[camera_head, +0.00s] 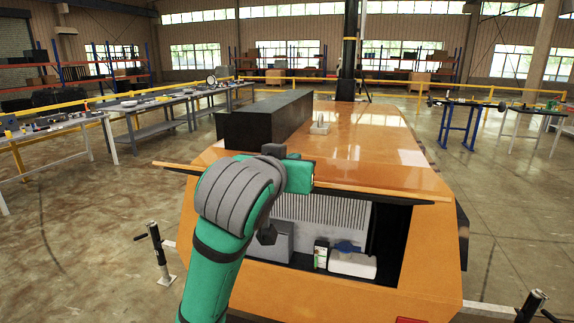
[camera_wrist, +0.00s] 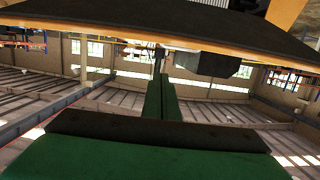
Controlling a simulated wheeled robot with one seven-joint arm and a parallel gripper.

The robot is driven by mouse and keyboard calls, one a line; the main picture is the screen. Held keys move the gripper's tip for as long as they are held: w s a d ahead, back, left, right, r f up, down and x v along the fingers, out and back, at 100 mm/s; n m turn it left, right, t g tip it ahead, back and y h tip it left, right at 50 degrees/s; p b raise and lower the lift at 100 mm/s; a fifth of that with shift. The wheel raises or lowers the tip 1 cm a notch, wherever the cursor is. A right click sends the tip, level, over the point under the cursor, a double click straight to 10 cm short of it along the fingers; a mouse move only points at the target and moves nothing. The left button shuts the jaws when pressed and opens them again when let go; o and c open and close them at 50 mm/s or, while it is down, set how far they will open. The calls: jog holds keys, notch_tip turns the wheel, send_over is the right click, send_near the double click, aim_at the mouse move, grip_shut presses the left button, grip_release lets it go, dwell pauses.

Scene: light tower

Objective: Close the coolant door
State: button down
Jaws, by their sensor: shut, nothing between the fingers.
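The coolant door (camera_head: 385,193) is raised, seen almost edge-on as a thin orange strip across the top of an opening (camera_head: 345,215) in the orange light tower. The opening is uncovered below it. My green arm reaches up in front of the door's left half and hides part of it. My gripper (camera_wrist: 161,85) shows in the wrist view with its green fingers together and nothing between them. A dark panel with an orange edge (camera_wrist: 150,38) spans the top of that view, near the fingertips. I cannot tell whether they touch it.
Inside the opening are a grey box (camera_head: 281,240), a small green-and-white carton (camera_head: 321,254) and a white container (camera_head: 352,264). A long black box (camera_head: 265,118) lies on the tower's top. Outriggers (camera_head: 157,250) stand at both sides.

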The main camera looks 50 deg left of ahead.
jog(key=x, duration=0.4)
jog(key=shift+a, duration=0.1)
jog(key=shift+w+a+f, duration=0.1)
jog(key=shift+w+f, duration=0.05)
jog(key=shift+f, duration=0.25)
jog(key=shift+s+d+f, duration=0.3)
jog(key=shift+s+f, duration=0.1)
jog(key=shift+f, duration=0.3)
jog(key=shift+s+d+f, duration=0.25)
jog(key=shift+s+f, duration=0.2)
jog(key=shift+f, duration=0.25)
